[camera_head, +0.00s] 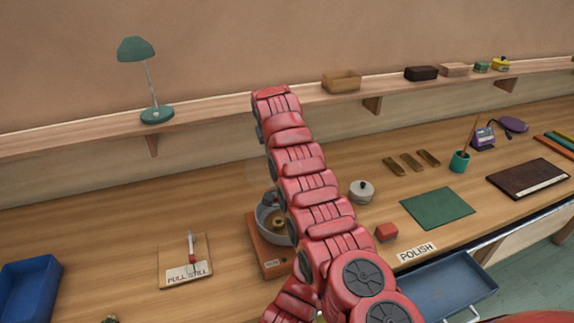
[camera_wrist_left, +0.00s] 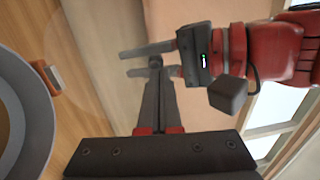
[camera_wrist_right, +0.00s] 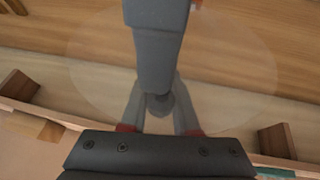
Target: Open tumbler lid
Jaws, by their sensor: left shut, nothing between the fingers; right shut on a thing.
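The tumbler is a grey round bowl (camera_head: 273,222) on an orange-brown base (camera_head: 272,262), partly hidden by my red arm. Its open rim also shows at the left of the left wrist view (camera_wrist_left: 42,118). A clear round lid (camera_wrist_right: 225,75) shows faintly, apart from the bowl. My right gripper (camera_wrist_right: 158,102) is shut on a small grey knob at the lid's middle. My left gripper (camera_wrist_left: 155,66) is shut and empty, its tips close to the right fingers.
A card with a small lever (camera_head: 185,272) and a blue tray (camera_head: 30,288) lie left. A lidded pot (camera_head: 362,191), a red block (camera_head: 386,232) and a green mat (camera_head: 438,208) lie right. A drawer (camera_head: 440,292) is open below. The shelf (camera_head: 210,114) runs behind.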

